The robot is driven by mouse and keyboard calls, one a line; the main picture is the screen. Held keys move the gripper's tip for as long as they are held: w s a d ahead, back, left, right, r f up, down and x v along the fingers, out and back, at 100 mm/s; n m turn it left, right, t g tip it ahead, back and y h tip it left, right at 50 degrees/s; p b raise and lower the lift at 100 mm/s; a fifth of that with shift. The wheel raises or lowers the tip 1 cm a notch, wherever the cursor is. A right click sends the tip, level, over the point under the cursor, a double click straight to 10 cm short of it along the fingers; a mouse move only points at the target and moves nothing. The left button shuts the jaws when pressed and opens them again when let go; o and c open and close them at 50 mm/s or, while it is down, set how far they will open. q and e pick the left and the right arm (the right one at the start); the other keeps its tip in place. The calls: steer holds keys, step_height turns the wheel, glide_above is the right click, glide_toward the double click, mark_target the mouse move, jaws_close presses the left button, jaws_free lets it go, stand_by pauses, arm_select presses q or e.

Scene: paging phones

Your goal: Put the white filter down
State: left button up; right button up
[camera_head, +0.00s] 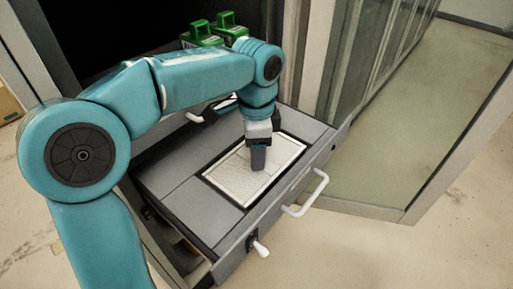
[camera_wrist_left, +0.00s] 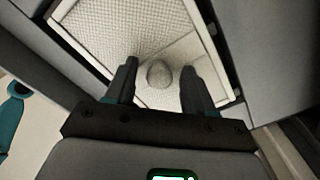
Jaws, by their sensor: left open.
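The white filter (camera_head: 232,180) is a flat pale rectangle with a mesh face. It lies in a dark-edged opening in the top of the pulled-out grey drawer (camera_head: 190,205). My left gripper (camera_head: 258,160) points down over the middle of the filter and hides part of it. In the left wrist view, the filter (camera_wrist_left: 105,28) fills the top, and a small round grey knob (camera_wrist_left: 159,74) on it sits between the two spread fingers (camera_wrist_left: 158,80). The fingers are open and not closed on the knob. My right gripper is not in view.
A white handle (camera_head: 306,196) and a white lever (camera_head: 261,249) stick out from the drawer's front. Green-topped items (camera_head: 215,30) stand behind the arm by the dark cabinet opening. A glass-panelled cabinet door (camera_head: 375,50) stands at the right. Floor shows in front.

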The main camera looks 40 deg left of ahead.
arm_select(q)
step_height(320, 180, up, 12)
steer(key=p, duration=0.5)
steer(key=shift+r, duration=0.15)
steer(key=shift+s, duration=0.1)
stand_by(0.5)
